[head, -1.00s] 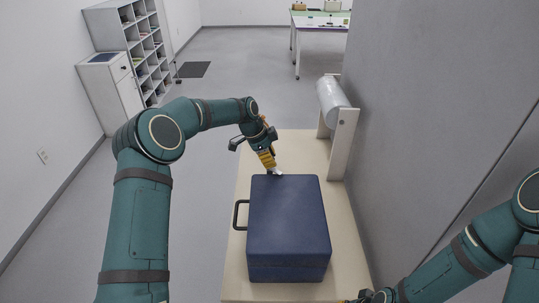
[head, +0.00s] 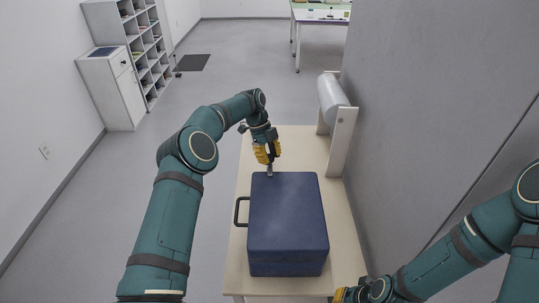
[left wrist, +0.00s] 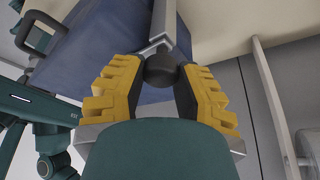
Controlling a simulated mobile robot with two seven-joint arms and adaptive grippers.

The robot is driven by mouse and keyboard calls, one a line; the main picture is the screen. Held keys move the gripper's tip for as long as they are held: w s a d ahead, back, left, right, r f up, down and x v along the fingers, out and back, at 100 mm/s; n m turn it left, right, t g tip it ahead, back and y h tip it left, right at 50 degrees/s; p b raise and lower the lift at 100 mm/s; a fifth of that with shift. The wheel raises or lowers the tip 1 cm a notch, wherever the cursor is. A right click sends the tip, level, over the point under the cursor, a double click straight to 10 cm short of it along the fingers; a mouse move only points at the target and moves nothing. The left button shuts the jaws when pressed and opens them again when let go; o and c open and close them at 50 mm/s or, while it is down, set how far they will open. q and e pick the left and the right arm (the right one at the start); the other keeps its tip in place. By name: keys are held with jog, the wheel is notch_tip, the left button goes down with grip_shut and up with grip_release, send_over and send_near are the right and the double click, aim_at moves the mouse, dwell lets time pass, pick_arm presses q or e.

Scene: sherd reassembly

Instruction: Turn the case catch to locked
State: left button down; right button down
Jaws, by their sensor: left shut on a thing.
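The dark blue case (head: 287,222) sits closed on the table, its black handle (head: 237,212) on the left side. My left gripper (head: 267,155) is at the case's far edge, fingers pointing down. Its yellow fingers (left wrist: 158,88) are shut on the dark round knob (left wrist: 160,69) of the catch. The catch's grey metal lever (left wrist: 164,22) runs from the knob along the case; a bit of metal (head: 270,172) shows below the fingers in the head view. I cannot read the catch's setting. My right gripper (head: 350,294) is partly cut off at the bottom edge, away from the case.
The pale table (head: 301,140) has bare room beyond the case. A roll (head: 335,90) on a pale stand is at its far right, beside a grey partition (head: 430,110). Shelves (head: 143,50) and a white cabinet (head: 110,90) stand farther back left.

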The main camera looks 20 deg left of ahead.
aim_at(270, 156)
pick_arm(q)
jog(key=shift+s+d+f+m, duration=0.1)
jog(key=shift+f+m, duration=0.1)
jog(key=shift+m, duration=0.1)
dwell(0.4)
jog(key=c, duration=0.6)
grip_release()
jog(key=shift+r, duration=0.1)
jog(key=shift+r, duration=0.1)
jog(key=shift+r, duration=0.3)
notch_tip(270, 156, up, 9)
jog(key=shift+r, duration=0.15)
